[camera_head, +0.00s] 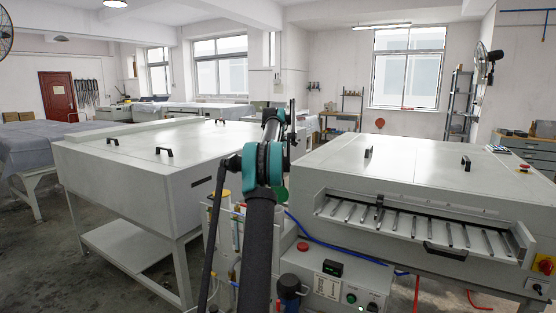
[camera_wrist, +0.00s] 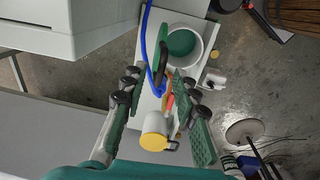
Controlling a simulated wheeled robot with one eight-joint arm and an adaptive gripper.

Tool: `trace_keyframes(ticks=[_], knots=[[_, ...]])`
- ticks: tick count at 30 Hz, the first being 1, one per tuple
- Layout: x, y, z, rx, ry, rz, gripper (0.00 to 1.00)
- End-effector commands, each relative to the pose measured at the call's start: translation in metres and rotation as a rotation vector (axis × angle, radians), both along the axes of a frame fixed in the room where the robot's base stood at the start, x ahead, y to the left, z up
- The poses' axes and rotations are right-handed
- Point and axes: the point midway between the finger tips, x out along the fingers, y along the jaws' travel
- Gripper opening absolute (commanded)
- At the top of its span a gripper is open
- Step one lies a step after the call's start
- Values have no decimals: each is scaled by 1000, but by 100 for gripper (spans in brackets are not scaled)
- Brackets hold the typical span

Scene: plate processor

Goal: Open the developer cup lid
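In the wrist view, a white cylindrical cup with a yellow lid (camera_wrist: 154,142) is between the lower parts of my gripper's fingers. The lid looks closed. A dark handle or clip shows at its right. I cannot tell for sure that this is the developer cup. My gripper (camera_wrist: 162,84) is open, its two green fingers wide apart, and nothing is held between them. A white container (camera_wrist: 200,31) with a green inside stands beyond the fingertips. In the head view, my arm hides the gripper, and only a small yellow top (camera_head: 225,193) shows left of it.
In the head view, a large white machine (camera_head: 120,165) stands left and a plate processor (camera_head: 430,180) right, with a control box (camera_head: 335,275) in front.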

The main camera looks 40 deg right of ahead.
Motion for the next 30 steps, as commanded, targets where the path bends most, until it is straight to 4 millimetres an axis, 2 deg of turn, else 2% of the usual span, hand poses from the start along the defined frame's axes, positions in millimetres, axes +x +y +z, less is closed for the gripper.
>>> trace_keyframes(ticks=[4,12,19,30], knots=[[-1,1,29,0,0,0,29],[0,2,65,0,0,0,29],[-1,3,81,0,0,0,29],[-2,4,85,0,0,0,29]])
